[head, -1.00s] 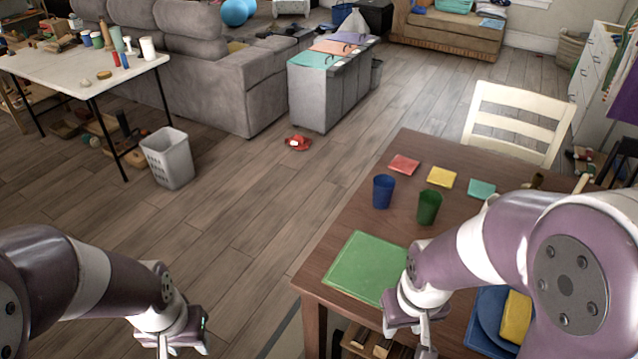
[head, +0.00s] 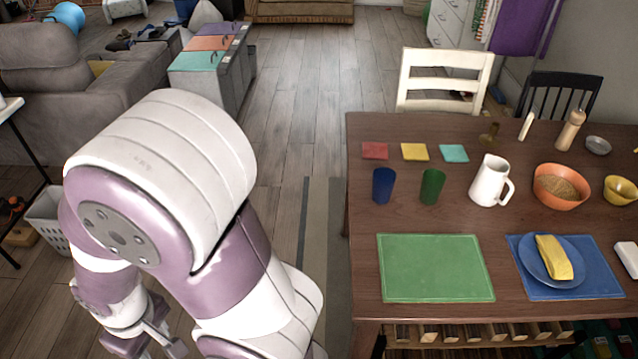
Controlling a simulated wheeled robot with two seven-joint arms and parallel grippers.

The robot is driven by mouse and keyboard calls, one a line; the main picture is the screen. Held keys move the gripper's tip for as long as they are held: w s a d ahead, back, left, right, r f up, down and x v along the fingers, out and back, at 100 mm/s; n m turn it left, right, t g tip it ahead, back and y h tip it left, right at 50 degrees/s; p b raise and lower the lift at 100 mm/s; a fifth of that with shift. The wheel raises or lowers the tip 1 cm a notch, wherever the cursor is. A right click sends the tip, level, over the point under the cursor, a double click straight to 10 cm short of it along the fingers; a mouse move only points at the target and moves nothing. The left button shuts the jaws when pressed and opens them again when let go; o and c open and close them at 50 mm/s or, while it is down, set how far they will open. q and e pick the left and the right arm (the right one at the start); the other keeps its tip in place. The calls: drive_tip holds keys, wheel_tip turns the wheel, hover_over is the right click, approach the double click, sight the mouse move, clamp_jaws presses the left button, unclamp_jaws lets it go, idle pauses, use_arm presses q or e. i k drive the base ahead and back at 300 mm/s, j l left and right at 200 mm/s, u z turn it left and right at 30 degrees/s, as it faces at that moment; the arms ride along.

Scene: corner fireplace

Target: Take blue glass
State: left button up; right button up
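The blue glass (head: 383,186) stands upright on the brown wooden table (head: 365,325), near its left edge. A green glass (head: 432,186) stands just to its right, with a gap between them. My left arm fills the left of the head view. Its gripper (head: 148,343) is low at the bottom left, over the floor, well away from the table and the blue glass. The gripper is partly cut off by the lower edge, so its opening is unclear. My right gripper is not in view.
Red, yellow and teal squares (head: 415,152) lie behind the glasses. A green placemat (head: 435,268) lies in front of them. A white pitcher (head: 491,181) and an orange bowl (head: 561,187) stand to the right. A white chair (head: 444,80) is behind the table.

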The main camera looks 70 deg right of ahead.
sight(384, 178)
drive_tip(key=i+l+z, duration=0.1)
drive_tip(key=i+z, duration=0.15)
drive_tip(key=z, duration=0.15)
drive_tip(key=i+z, duration=0.35)
drive_tip(key=i+j+z, duration=0.1)
drive_tip(key=z, duration=0.3)
drive_tip(key=i+j+z, duration=0.2)
drive_tip(key=i+z, duration=0.15)
drive_tip(key=i+l+z, duration=0.15)
drive_tip(key=z, duration=0.3)
drive_tip(key=i+z, duration=0.2)
drive_tip(key=z, duration=0.25)
drive_tip(key=i+z, duration=0.2)
drive_tip(key=z, duration=0.25)
drive_tip(key=i+z, duration=0.2)
drive_tip(key=z, duration=0.25)
drive_tip(key=i+j+z, duration=0.1)
drive_tip(key=z, duration=0.4)
drive_tip(key=i+j+z, duration=0.25)
drive_tip(key=z, duration=0.2)
drive_tip(key=i+j+z, duration=0.1)
drive_tip(key=j+z, duration=0.15)
drive_tip(key=z, duration=0.2)
drive_tip(key=i+j+z, duration=0.1)
drive_tip(key=j+z, duration=0.15)
drive_tip(key=z, duration=0.2)
drive_tip(key=i+j+z, duration=0.15)
drive_tip(key=z, duration=0.2)
drive_tip(key=i+j+z, duration=0.1)
drive_tip(key=z, duration=0.25)
